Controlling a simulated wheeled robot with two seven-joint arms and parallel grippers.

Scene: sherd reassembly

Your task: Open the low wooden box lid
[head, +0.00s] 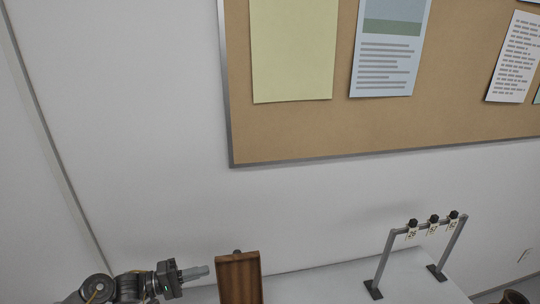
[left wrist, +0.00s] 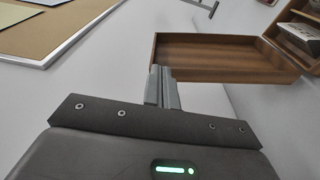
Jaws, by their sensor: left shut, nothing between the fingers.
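The wooden box lid (head: 240,279) stands raised near the bottom edge of the head view, with a small dark knob-like piece at its top. In the left wrist view the lid (left wrist: 215,58) shows as a wide brown panel with a raised rim. It meets the wooden box (left wrist: 292,47) at the right, where part of the open inside shows. My left gripper (head: 204,271) is shut and empty, just left of the lid. In the left wrist view its fingers (left wrist: 163,82) are together by the lid's near left corner; I cannot tell whether they touch it. My right gripper is out of view.
A grey rack (head: 416,233) with several numbered tags stands on the pale table (head: 330,287) to the right. A pale piece (left wrist: 303,32) lies in the box. A pinboard (head: 290,130) hangs on the wall behind.

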